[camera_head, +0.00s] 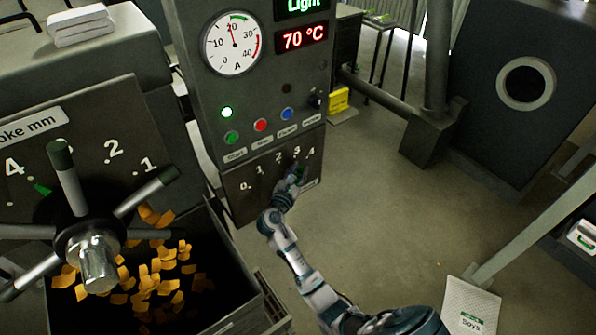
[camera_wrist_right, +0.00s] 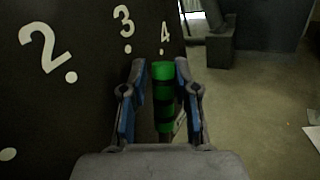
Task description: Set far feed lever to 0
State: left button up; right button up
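The far feed lever has a green and black handle (camera_wrist_right: 163,95). In the wrist view it stands just below the 4 mark, between the fingers of my right gripper (camera_wrist_right: 161,88). The fingers are apart on both sides of the handle, with a narrow gap showing. In the head view my right gripper (camera_head: 291,180) is at the right part of the scale panel (camera_head: 240,205), near 3 and 4, and mostly covers the lever. The lever's pivot is hidden. My left gripper is not in view.
Above the scale is a control panel with a dial gauge (camera_head: 233,43), a 70 °C display (camera_head: 302,37) and coloured buttons. At left are a large spoked handwheel (camera_head: 98,262) and a dark bin (camera_head: 240,285) with orange flakes. Open floor lies to the right.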

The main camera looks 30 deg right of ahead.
jog(key=shift+d, duration=0.15)
grip_shut()
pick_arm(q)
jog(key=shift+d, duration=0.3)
pick_arm(e)
jog(key=shift+d, duration=0.1)
